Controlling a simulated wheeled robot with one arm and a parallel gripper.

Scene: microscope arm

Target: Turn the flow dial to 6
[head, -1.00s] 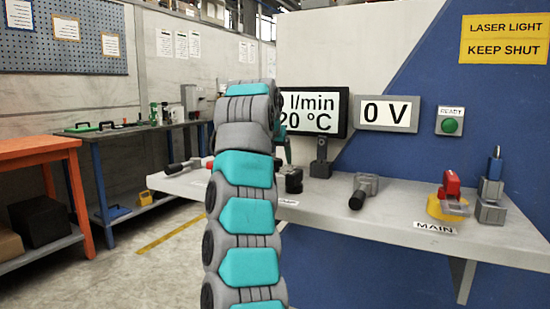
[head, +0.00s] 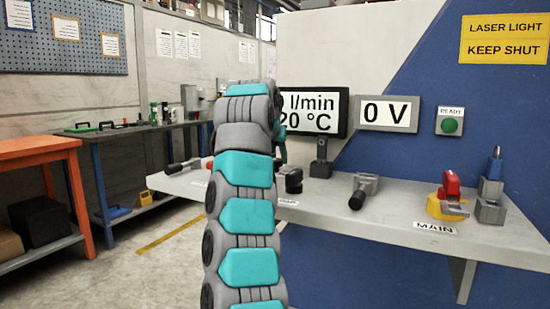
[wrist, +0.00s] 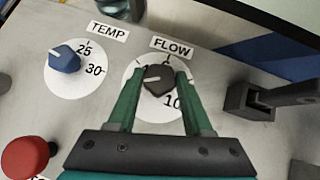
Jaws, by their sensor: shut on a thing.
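The flow dial is a dark knob (wrist: 158,80) on a white round scale under the FLOW label (wrist: 172,47) in the wrist view. My gripper (wrist: 158,75) is shut on the knob, with one green finger on each side. A pale mark on the knob points to the left in that view. The 10 shows at the lower right of the scale; the fingers hide other numbers. In the head view my arm hides the dial. The display (head: 325,112) there shows l/min and 20 °C, with the flow figure mostly hidden.
A blue TEMP dial (wrist: 65,60) stands left of the flow dial. A red knob (wrist: 28,156) is at the lower left, and a dark bracket (wrist: 250,100) is on the right.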

